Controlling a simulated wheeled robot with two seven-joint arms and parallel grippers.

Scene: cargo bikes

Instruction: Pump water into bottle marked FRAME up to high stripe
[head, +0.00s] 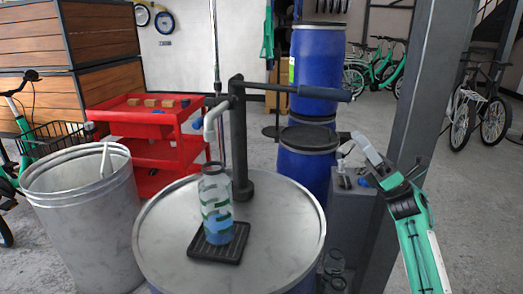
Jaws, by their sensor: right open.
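A clear bottle (216,205) stands upright on a black drip mat (205,252) on the grey drum lid (280,250). It has green stripes, and its lower part looks blue. Its lettering is too small to read. The pump's grey spout (211,118) hangs over the bottle's dark-rimmed mouth. The dark pump post (239,145) stands behind the bottle, and its lever (290,90) reaches out to the right, with a blue grip at the end. My right gripper (352,143) is open and empty, below and right of the lever's grip, apart from it. My left gripper is out of view.
A metal bin (85,230) stands left of the drum, and a red cart (150,150) behind it. Blue barrels (317,65) stand behind the lever. A grey pillar (428,90) rises close to my right arm. Open floor lies at right.

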